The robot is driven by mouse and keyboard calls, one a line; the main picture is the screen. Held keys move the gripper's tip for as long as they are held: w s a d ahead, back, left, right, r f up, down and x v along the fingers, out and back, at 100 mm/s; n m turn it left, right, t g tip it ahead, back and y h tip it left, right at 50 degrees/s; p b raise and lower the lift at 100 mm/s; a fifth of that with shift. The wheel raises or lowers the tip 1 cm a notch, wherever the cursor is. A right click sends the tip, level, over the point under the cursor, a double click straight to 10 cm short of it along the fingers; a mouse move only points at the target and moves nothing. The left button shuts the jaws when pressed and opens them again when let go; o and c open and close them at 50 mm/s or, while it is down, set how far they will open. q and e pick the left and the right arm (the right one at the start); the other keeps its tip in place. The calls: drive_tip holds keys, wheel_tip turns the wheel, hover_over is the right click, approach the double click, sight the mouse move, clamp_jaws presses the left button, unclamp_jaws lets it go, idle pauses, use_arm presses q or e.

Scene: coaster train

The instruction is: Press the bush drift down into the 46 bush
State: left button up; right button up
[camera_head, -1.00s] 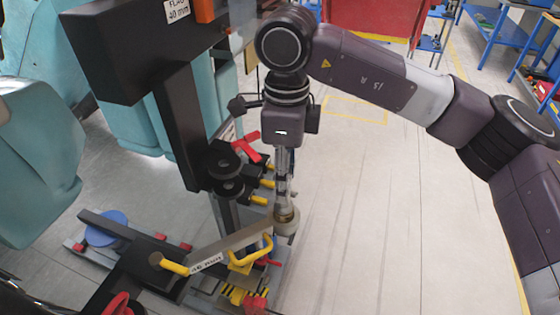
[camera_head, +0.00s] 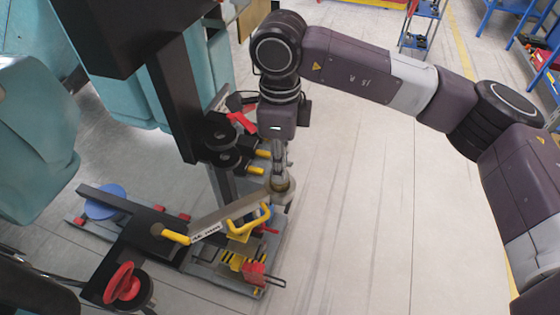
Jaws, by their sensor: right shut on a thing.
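My right gripper (camera_head: 279,150) points straight down and is shut on a slim grey metal piece (camera_head: 279,168), which looks like the bush drift. Its lower end meets the round boss at the right end of a grey bar labelled 46 mm (camera_head: 205,232). A brass-coloured ring there looks like the 46 bush (camera_head: 281,186). The drift appears upright and in line with the ring. Whether it touches or sits inside the ring is too small to tell. The fingers partly hide the drift. My left gripper is not in view.
A black upright post (camera_head: 178,110) stands close left of my gripper. A red handwheel (camera_head: 122,283) is at lower left. The floor to the right is clear.

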drive_tip(key=shift+r, duration=0.15)
clamp_jaws()
drive_tip(key=shift+r, duration=1.2)
idle(0.5)
drive_tip(key=shift+r, duration=0.15)
idle(0.4)
drive_tip(key=shift+r+p, duration=0.75)
drive_tip(key=shift+r, duration=1.15)
